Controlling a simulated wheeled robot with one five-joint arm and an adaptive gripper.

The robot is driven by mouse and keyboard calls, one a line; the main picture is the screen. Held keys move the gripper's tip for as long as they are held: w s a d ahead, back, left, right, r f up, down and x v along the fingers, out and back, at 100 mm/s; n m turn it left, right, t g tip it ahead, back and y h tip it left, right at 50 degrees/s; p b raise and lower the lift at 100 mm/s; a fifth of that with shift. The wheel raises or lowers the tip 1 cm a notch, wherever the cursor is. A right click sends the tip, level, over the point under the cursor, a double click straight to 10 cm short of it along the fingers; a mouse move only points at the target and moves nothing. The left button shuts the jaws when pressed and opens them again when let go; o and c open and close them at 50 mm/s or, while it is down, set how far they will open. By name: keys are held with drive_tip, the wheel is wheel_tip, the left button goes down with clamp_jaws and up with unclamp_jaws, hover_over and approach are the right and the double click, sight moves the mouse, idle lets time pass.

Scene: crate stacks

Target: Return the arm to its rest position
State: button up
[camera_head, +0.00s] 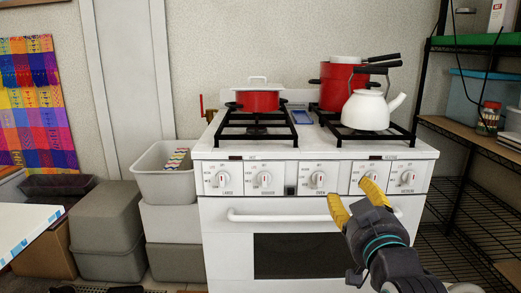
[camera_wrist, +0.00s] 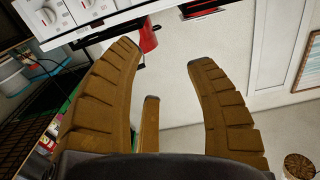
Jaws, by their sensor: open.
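My gripper (camera_head: 354,200) is in the lower right of the head view, in front of the white stove (camera_head: 225,215). Its yellow-brown fingers are spread apart and nothing is between them. In the wrist view the gripper (camera_wrist: 165,55) also shows open, with its fingers wide apart and a bare wall beyond. My arm comes up from the bottom right edge of the head view; most of it is out of sight.
A red pot (camera_head: 258,101) and a white kettle (camera_head: 366,111) stand on the stove top. Grey crates (camera_head: 107,215) and a light crate (camera_head: 165,188) are stacked left of the stove. A wire shelf (camera_head: 470,140) stands at the right.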

drive_tip(key=s+r+g+p, duration=0.5)
drive_tip(key=s+p, duration=0.6)
drive_tip(key=p, duration=0.5)
drive_tip(key=s+r+g+p, duration=0.6)
drive_tip(key=s+g+p, duration=0.3)
drive_tip(key=p, duration=0.7)
drive_tip(key=s, duration=0.3)
drive_tip(key=shift+s, duration=0.2)
drive_tip(key=shift+a+r, duration=0.1)
